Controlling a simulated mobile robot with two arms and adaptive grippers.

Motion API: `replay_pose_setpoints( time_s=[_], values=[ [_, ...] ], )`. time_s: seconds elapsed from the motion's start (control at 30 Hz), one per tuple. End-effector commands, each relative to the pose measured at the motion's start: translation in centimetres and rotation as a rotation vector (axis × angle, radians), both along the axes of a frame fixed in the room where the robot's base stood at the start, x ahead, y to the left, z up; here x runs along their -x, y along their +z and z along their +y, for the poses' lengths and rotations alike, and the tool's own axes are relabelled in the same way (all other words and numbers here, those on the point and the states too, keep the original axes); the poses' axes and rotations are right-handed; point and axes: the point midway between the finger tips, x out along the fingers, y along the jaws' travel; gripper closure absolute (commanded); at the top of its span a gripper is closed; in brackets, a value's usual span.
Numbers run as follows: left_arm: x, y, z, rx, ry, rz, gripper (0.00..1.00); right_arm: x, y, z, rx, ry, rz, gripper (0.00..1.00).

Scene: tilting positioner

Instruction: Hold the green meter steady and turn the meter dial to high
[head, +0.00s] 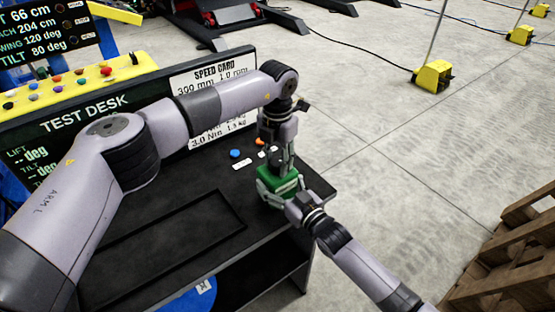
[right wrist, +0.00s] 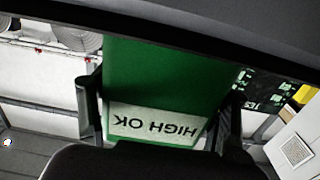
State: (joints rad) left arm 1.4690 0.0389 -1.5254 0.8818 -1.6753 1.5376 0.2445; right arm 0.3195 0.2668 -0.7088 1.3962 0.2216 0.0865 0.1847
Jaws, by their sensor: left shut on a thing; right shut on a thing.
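The green meter (head: 285,185) stands on the dark desk near its right edge. My right gripper (head: 283,197) is shut on the meter from the front right. In the right wrist view the meter (right wrist: 165,75) lies between my two fingers, with a white label reading "HIGH OK" (right wrist: 155,126) upside down. My left gripper (head: 281,160) points down at the top of the meter, shut on what seems to be the dial. The dial is hidden by the fingers, so its setting cannot be read.
The test desk panel (head: 95,120) and speed card (head: 213,75) stand at the back. A recessed tray outline (head: 170,235) is empty. A wooden pallet (head: 510,250) is at the right.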

Motion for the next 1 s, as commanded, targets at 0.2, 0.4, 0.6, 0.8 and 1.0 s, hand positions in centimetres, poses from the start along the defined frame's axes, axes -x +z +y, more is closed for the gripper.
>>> replay_pose_setpoints(
  time_s=[0.2,0.4,0.6,0.8,1.0],
  values=[
    [0.0,0.0,0.0,-0.001,0.001,0.001,0.66,0.0,-0.1,-0.1,0.001,-0.001,0.001,0.70],
    [0.0,0.0,0.0,-0.001,0.002,0.001,0.52,0.0,-0.1,-0.1,0.001,-0.001,0.001,0.70],
    [0.0,0.0,0.0,-0.001,0.002,0.001,0.45,0.0,-0.1,0.0,0.001,-0.001,0.001,0.70],
    [0.0,0.1,0.0,0.000,0.002,0.000,0.45,0.0,0.0,0.0,0.001,-0.001,0.001,0.70],
    [-0.1,2.2,0.0,0.000,0.003,-0.004,0.45,0.0,0.0,0.0,0.001,-0.001,0.001,0.70]
  ],
)
